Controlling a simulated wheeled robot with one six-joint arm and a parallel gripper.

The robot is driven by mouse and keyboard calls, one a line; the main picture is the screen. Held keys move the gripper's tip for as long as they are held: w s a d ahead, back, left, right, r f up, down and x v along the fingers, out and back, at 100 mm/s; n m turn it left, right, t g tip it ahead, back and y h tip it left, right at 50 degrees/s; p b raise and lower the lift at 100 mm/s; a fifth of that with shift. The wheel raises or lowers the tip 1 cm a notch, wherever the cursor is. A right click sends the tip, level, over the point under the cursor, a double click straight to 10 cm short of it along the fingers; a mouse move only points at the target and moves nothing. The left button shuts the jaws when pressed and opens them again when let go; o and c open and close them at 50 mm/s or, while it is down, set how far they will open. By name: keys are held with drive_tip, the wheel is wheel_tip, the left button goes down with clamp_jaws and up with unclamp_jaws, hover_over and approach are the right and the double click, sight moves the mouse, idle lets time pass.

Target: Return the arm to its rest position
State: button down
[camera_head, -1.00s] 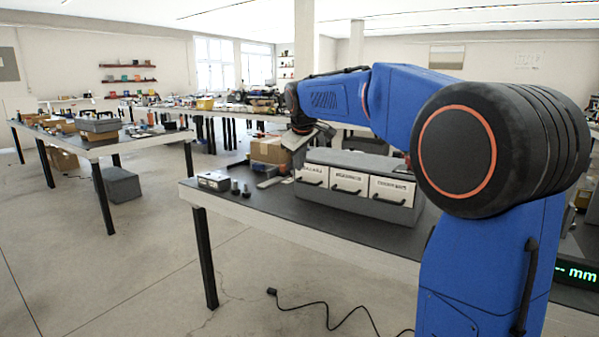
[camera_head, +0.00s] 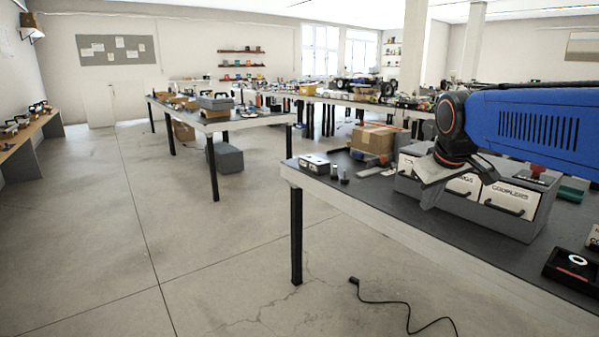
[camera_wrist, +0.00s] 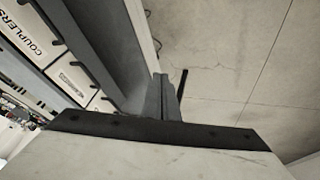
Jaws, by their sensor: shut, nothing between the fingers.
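My blue arm (camera_head: 535,128) reaches in from the right edge of the head view, over the near workbench. My gripper (camera_head: 428,198) hangs at its end, in front of the grey drawer box, and hides part of the box's drawer fronts. In the wrist view the two grey fingers of my gripper (camera_wrist: 162,98) lie together, with nothing between them. They point past the bench edge, with floor beyond.
The grey drawer box (camera_head: 535,210) with labelled white fronts stands on the near workbench (camera_head: 400,215). A cardboard box (camera_head: 373,138) and a small grey device (camera_head: 314,164) are behind and left. A black cable (camera_head: 385,303) lies on the floor. Open floor (camera_head: 110,240) spreads left.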

drive_tip(key=s+a+f+m, duration=0.1)
drive_tip(key=s+f, duration=0.8)
drive_tip(key=s, duration=0.3)
drive_tip(key=s+a+f+m+g+y, duration=0.1)
drive_tip(key=s+f+m, duration=0.1)
drive_tip(key=s+f, duration=0.6)
drive_tip(key=s, duration=0.5)
drive_tip(key=shift+s+f+m, duration=0.15)
drive_tip(key=shift+f+m, duration=0.15)
drive_tip(key=shift+f, duration=0.05)
